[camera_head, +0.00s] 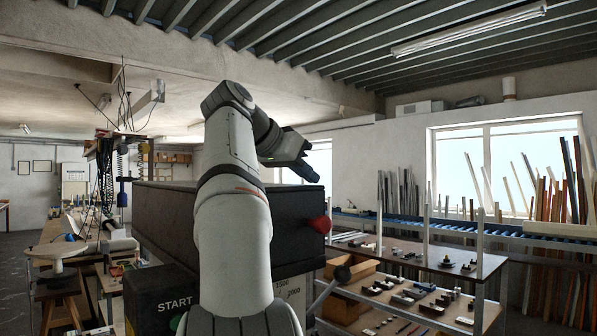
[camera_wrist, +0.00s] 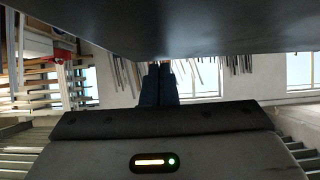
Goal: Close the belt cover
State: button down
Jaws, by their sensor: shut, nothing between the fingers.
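A long black cover (camera_head: 286,244) of a machine, which I take to be the belt cover, stands behind and beside my arm in the head view. A red knob (camera_head: 320,225) sticks out at its right end. My arm hides its middle, and I cannot tell how far open it is. My gripper (camera_head: 313,177) is above the cover's right part, pointing right and slightly down, apart from the knob. In the wrist view my gripper's dark blue fingers (camera_wrist: 159,84) are together and empty. A dark smooth surface (camera_wrist: 170,28), probably the cover, fills the top of that view.
A dark panel with START lettering (camera_head: 175,305) is at the front left. A shelf table (camera_head: 440,258) with small parts stands to the right. Long profiles (camera_head: 570,205) lean by the window. A cluttered workbench (camera_head: 70,245) is at the left.

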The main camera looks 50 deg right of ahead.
jog(key=v, duration=0.7)
jog(key=shift+w+r, duration=0.1)
jog(key=shift+a+r, duration=0.1)
jog(key=shift+a, duration=0.25)
